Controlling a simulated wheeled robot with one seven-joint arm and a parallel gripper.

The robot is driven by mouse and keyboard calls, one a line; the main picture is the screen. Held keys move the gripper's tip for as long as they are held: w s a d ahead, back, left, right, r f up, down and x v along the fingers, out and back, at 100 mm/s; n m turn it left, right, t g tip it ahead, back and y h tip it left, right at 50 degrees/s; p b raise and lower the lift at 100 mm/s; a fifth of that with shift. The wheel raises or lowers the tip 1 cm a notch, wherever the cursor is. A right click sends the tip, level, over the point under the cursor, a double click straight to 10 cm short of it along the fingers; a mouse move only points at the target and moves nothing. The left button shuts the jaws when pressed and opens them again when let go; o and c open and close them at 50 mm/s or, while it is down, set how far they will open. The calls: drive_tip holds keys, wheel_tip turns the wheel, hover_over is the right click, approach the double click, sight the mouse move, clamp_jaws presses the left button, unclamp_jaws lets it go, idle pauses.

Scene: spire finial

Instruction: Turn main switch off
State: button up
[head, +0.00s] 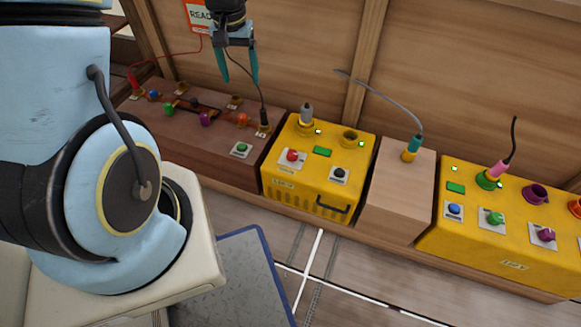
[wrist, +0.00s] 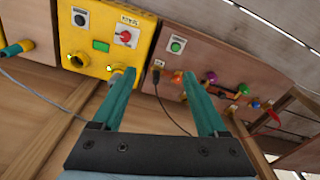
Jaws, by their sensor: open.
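A red knob on a white plate (head: 291,157) sits on the top of the left yellow box (head: 310,198). It also shows in the wrist view (wrist: 125,36), with a small label beside it that I cannot read clearly. No label that I can read marks which control is the main switch. My gripper (head: 239,80) is open and empty, pointing down above the gap between the brown wooden box and the left yellow box. In the wrist view its teal fingers (wrist: 158,74) are apart, and the red knob lies beyond the left fingertip, not touched.
The brown box (head: 190,125) carries a green button (head: 240,148), coloured knobs and cables. A grey plug (head: 306,114) stands upright on the left yellow box. A plain wooden block (head: 397,195) and another yellow box (head: 510,240) stand to the right. A wooden wall rises behind.

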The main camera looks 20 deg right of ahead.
sight(292, 153)
drive_tip(key=s+d+f+m+b, duration=0.1)
drive_tip(key=d+f+b, duration=0.3)
drive_tip(key=f, duration=0.6)
drive_tip(key=d+f+m+b, duration=0.1)
drive_tip(key=d+f+b, duration=0.3)
drive_tip(key=f, duration=0.7)
drive_tip(key=s+d+f+b, duration=0.1)
drive_tip(key=d+f+b, duration=0.3)
drive_tip(key=f, duration=0.6)
drive_tip(key=shift+s+d+f+m, duration=0.1)
drive_tip(key=shift+s+f+m, duration=0.05)
drive_tip(key=shift+s+m, duration=0.25)
drive_tip(key=shift+c, duration=0.3)
clamp_jaws()
